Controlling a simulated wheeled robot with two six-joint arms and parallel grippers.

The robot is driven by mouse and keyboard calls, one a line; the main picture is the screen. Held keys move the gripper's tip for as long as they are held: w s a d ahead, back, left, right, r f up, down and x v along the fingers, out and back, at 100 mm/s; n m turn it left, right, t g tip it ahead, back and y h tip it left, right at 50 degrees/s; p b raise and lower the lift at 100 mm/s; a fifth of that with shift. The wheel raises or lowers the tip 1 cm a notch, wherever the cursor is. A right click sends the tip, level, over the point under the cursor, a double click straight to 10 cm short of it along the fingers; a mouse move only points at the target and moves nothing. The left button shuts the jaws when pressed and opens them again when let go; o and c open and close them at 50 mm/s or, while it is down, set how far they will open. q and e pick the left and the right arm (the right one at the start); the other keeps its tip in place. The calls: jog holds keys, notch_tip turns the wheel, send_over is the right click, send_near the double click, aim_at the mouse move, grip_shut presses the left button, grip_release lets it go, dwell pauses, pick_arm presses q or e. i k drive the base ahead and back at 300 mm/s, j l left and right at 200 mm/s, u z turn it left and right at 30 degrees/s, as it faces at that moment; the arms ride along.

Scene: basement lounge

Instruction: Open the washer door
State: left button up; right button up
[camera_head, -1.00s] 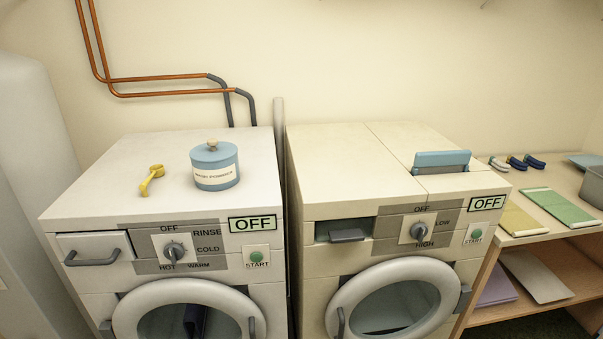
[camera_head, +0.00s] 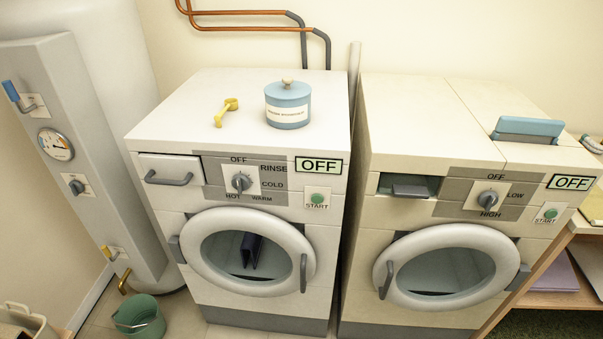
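The washer (camera_head: 240,190) is the white machine left of centre, with RINSE, HOT, COLD and WARM around its dial and an OFF display. Its round door (camera_head: 208,272) has a white ring and a glass window, and looks closed. The grey door handle (camera_head: 304,273) is on the right side of the ring. A dark blue item (camera_head: 251,250) shows through the glass. Neither of my grippers is in view.
A dryer (camera_head: 450,215) with a similar round door stands to the right. A boiler tank (camera_head: 75,150) and a green bucket (camera_head: 140,318) are at left. A blue jar (camera_head: 288,108) and yellow scoop (camera_head: 226,111) sit on the washer. Floor shows between bucket and washer.

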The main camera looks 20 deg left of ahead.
aim_at(187, 247)
jog(key=u, duration=1)
